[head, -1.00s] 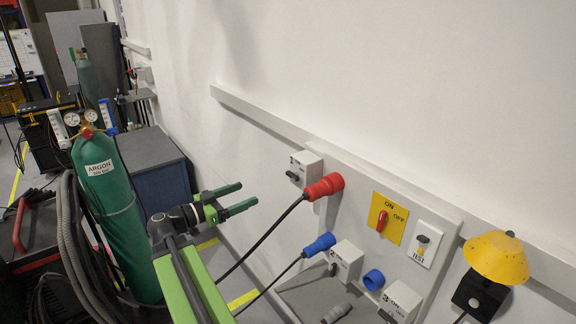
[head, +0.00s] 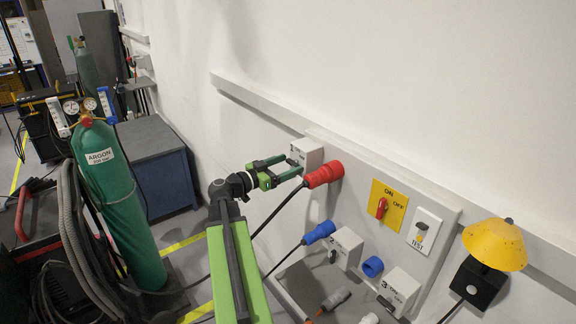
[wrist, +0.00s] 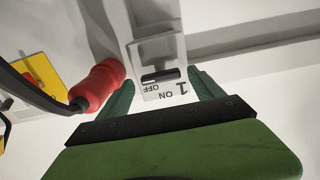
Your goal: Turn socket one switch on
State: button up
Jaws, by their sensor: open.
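The socket one box (head: 309,152) is a white housing on the wall panel, with a red plug (head: 324,174) in it. In the wrist view its face (wrist: 150,50) carries a black switch handle (wrist: 160,75) lying across the picture, beside an upside-down label (wrist: 165,91) reading 1, ON and OFF. I cannot tell which setting the handle marks. My gripper (head: 291,166) is open and empty in front of the box. In the wrist view the green fingers (wrist: 162,82) stand on either side of the handle, apart from it. In the head view my gripper hides the switch.
The red plug (wrist: 98,86) and its cable sit close to the left finger in the wrist view. A blue plug (head: 319,232), more sockets, a red rotary switch (head: 381,208) and a yellow lamp (head: 495,250) lie right. A green argon cylinder (head: 120,205) stands left.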

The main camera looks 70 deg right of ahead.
jog(key=shift+s+d, duration=0.1)
jog(key=c, duration=1.4)
jog(key=shift+n, duration=0.3)
jog(key=n, duration=0.3)
jog(key=shift+f+n, duration=0.1)
jog(key=shift+n, duration=0.2)
jog(key=n, duration=0.9)
jog(key=shift+f, duration=0.1)
jog(key=n, duration=0.4)
jog(key=shift+f+n, duration=0.1)
jog(key=shift+n, duration=0.2)
